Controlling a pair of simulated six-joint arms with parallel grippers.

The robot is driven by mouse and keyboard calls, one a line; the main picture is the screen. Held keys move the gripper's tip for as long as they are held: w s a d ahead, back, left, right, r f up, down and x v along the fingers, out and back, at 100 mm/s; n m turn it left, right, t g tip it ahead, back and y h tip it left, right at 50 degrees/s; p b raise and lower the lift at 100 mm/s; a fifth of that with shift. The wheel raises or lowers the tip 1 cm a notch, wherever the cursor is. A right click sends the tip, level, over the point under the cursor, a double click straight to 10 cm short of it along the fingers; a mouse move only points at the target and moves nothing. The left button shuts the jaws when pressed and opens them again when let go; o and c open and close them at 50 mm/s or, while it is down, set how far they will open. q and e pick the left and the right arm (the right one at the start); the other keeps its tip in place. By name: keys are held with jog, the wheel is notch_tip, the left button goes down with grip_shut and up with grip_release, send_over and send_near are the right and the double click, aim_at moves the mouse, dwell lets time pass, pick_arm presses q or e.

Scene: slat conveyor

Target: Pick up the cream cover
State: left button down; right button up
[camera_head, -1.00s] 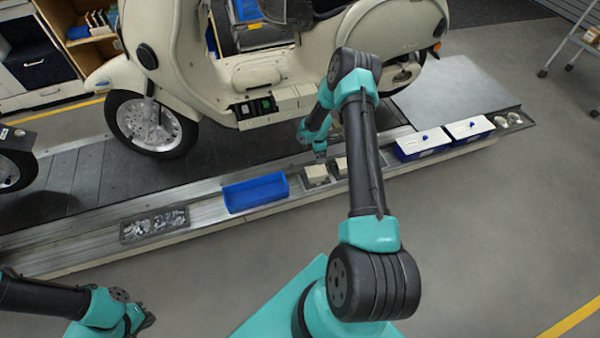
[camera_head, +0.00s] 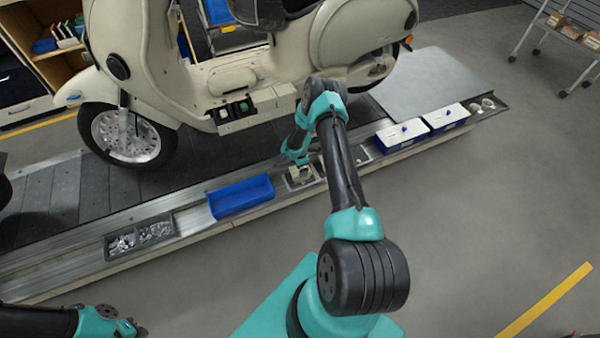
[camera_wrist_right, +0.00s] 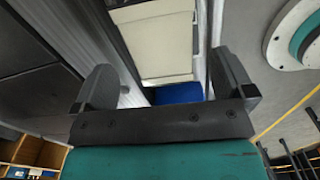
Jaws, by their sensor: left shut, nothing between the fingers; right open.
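The cream cover (camera_wrist_right: 158,48) lies between the spread fingers of my right gripper (camera_wrist_right: 163,75) in the right wrist view. The fingers stand apart on either side of it; contact cannot be told. In the head view a small cream piece (camera_head: 299,173) shows in a tray on the rail, just under my right gripper (camera_head: 302,164), which is small there and partly hidden. My right arm hides the rail just to the right. My left gripper (camera_head: 127,327) is shut and empty at the bottom left, far from the rail.
A blue bin (camera_head: 240,197) and a grey tray of metal parts (camera_head: 140,238) sit left along the rail. A cream scooter (camera_head: 240,75) stands close behind my right gripper.

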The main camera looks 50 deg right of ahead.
jog(key=shift+f, duration=0.95)
jog(key=shift+a+f, duration=0.1)
jog(key=shift+f, duration=2.5)
jog(key=shift+c, duration=0.2)
jog(key=c, duration=1)
